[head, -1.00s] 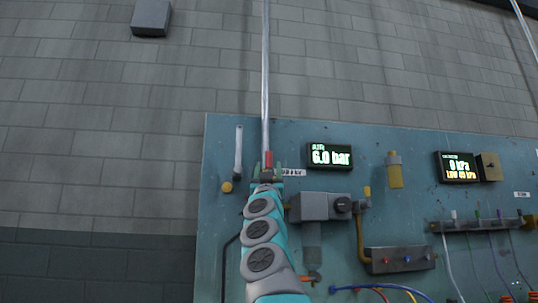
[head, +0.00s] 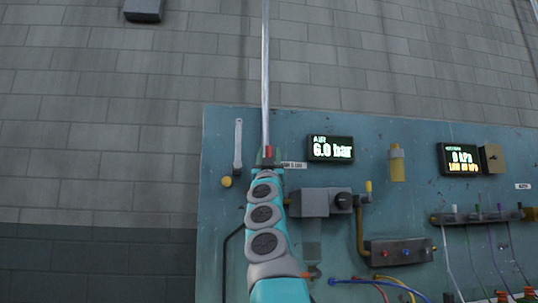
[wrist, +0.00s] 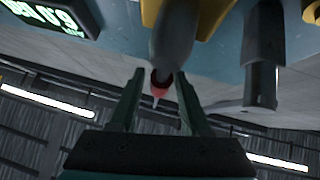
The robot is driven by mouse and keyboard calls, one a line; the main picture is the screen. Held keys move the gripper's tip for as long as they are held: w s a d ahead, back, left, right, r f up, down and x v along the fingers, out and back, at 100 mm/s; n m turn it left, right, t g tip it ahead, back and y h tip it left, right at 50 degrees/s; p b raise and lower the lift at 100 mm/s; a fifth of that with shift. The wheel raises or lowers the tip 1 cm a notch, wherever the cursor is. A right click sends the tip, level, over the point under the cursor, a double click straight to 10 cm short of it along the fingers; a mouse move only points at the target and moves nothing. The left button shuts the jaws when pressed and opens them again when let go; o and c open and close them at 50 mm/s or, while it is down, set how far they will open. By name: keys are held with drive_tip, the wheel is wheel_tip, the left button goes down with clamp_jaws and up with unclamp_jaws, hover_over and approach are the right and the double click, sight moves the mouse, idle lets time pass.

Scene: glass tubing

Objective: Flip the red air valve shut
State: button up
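The red valve part (head: 268,152) shows at the lower end of the thin vertical pipe (head: 265,70) on the blue panel, in the head view. My gripper (head: 267,160) is right at it, and my arm hides what lies just below. In the wrist view, the red piece (wrist: 160,86) sits at the end of a dark grey rounded body (wrist: 172,45). The two green fingers of my gripper (wrist: 160,95) stand apart on either side of it, with the red piece near or between their tips. I cannot tell whether either finger touches it.
An air display (head: 331,149) reads 6.0 bar. A grey regulator box (head: 315,202) is at lower right. The wall left of the panel is clear.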

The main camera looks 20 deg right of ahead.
clamp_jaws()
idle(1.1)
